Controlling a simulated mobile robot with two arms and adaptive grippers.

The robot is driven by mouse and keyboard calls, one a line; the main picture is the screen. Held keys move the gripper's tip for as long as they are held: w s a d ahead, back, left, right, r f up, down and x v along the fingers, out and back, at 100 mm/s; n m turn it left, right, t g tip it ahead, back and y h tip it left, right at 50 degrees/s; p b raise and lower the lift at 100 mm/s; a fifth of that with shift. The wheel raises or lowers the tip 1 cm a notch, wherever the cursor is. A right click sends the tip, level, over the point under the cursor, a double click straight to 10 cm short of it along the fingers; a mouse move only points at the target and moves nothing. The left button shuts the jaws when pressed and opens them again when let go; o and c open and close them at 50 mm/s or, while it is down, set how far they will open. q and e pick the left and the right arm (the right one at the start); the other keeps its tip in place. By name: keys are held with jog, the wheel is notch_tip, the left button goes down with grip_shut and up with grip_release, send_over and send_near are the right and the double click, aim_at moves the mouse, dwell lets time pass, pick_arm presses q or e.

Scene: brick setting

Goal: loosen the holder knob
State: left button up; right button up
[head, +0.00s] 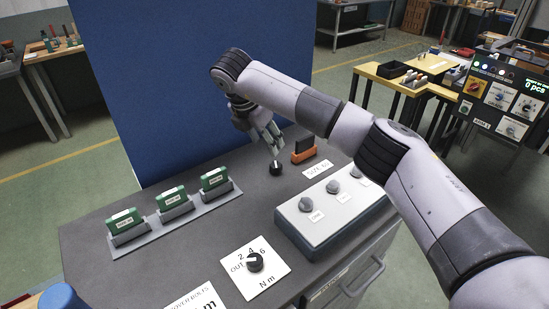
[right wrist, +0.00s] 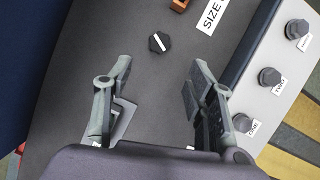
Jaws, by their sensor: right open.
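A small black knob (head: 276,168) with a white line on top sits on the dark bench top. It is beside an orange and black holder block (head: 304,150) and a label reading SIZE. The knob (right wrist: 159,42) also shows in the right wrist view, beyond the fingertips and roughly midway between them; neither finger touches it. My right gripper (head: 271,137) is open and empty, just behind and above the knob in the head view. Its spread fingers (right wrist: 155,78) show in the right wrist view. A corner of the orange holder (right wrist: 180,5) is cut off there. My left gripper is out of view.
A grey box (head: 325,232) with three grey knobs stands right of the knob. Three green blocks stand in a grey rack (head: 172,221) at left. A white dial plate (head: 268,283) lies in front. A blue panel (head: 200,80) rises behind the bench.

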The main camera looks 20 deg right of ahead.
aim_at(276, 164)
jog(key=p+x, duration=0.3)
jog(key=x, duration=0.6)
jog(key=shift+f, duration=0.35)
jog(key=shift+x, duration=0.8)
jog(key=shift+r, duration=0.1)
jog(key=shift+c, duration=0.3)
jog(key=c, duration=1.1)
